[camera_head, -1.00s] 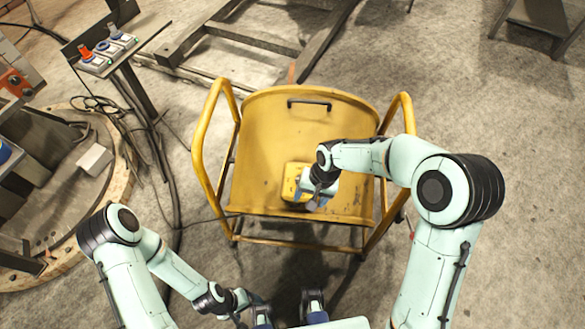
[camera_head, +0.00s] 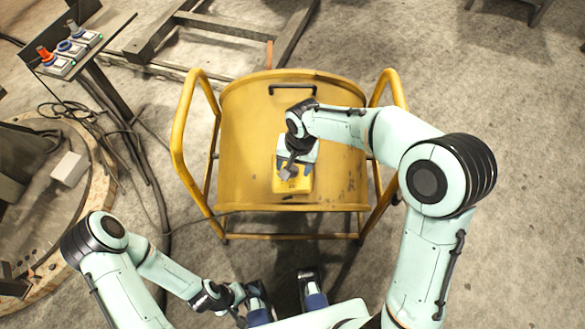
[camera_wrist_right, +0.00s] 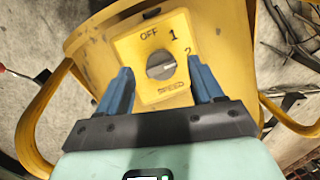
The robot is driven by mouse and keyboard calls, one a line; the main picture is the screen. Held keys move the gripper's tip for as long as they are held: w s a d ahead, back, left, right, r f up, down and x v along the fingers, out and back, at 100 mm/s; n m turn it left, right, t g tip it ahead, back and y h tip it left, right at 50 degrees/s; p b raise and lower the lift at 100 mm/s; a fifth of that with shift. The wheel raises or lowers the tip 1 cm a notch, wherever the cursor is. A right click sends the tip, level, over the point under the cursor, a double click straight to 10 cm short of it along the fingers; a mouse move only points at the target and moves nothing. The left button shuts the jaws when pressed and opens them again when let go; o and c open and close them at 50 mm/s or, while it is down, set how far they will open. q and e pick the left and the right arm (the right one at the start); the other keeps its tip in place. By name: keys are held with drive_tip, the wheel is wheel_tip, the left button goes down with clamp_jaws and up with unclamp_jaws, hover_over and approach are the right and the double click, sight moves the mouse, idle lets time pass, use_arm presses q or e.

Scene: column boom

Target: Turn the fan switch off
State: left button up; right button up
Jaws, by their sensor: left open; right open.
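The yellow drum-shaped fan (camera_head: 240,120) stands on the floor in a tubular yellow frame. Its yellow switch plate (camera_head: 292,186) is partly hidden under my right gripper (camera_head: 288,168). In the right wrist view the switch plate (camera_wrist_right: 125,45) reads OFF, 1, 2 and SPEED. Its grey knob (camera_wrist_right: 161,65) has a ridge that seems to point right, towards the 2. The blue fingers of my right gripper (camera_wrist_right: 160,75) are open and appear either side of the knob, empty; contact cannot be told. My left gripper (camera_head: 240,296) is open, low in the head view, away from the fan.
A stand with a control box of red and blue knobs (camera_head: 68,50) is at upper left. Cables (camera_head: 150,165) run over the floor left of the fan. A small white box (camera_head: 69,169) lies on a round platform at left. Dark metal beams (camera_head: 220,25) lie behind the fan.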

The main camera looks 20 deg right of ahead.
drive_tip(key=shift+a+f, duration=0.1)
drive_tip(key=shift+f, duration=1.1)
drive_tip(key=shift+w, duration=0.1)
drive_tip(key=c, duration=1)
